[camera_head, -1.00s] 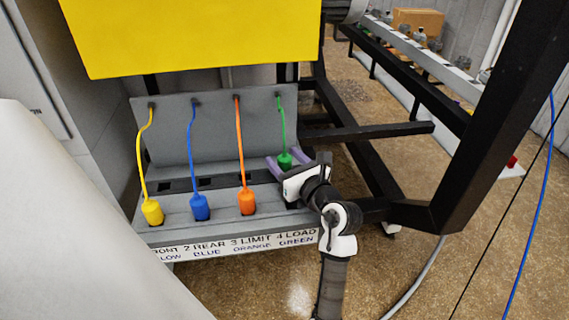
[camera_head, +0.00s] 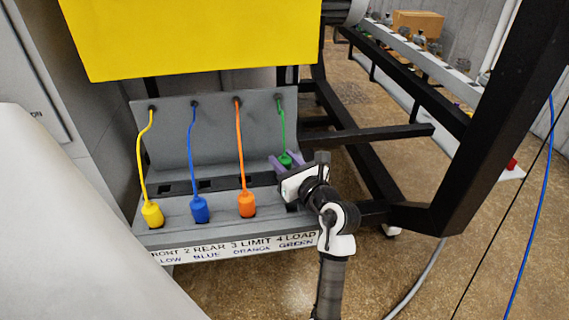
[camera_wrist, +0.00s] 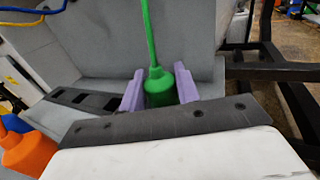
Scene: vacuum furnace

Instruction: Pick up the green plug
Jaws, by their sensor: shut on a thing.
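The green plug (camera_head: 285,160) hangs on its green cable at the right end of the grey panel. In the wrist view the green plug (camera_wrist: 159,88) sits between the two purple fingers of my gripper (camera_wrist: 160,92). The fingers are shut on it, one at each side. In the head view my gripper (camera_head: 288,163) reaches in from the lower right. The plug's lower end is hidden behind the gripper body, so I cannot tell how it meets the panel below.
A yellow plug (camera_head: 152,213), a blue plug (camera_head: 200,208) and an orange plug (camera_head: 246,203) stand in a row on the ledge to the left. A yellow box (camera_head: 190,38) overhangs the panel. Black frame bars (camera_head: 370,132) stand close on the right.

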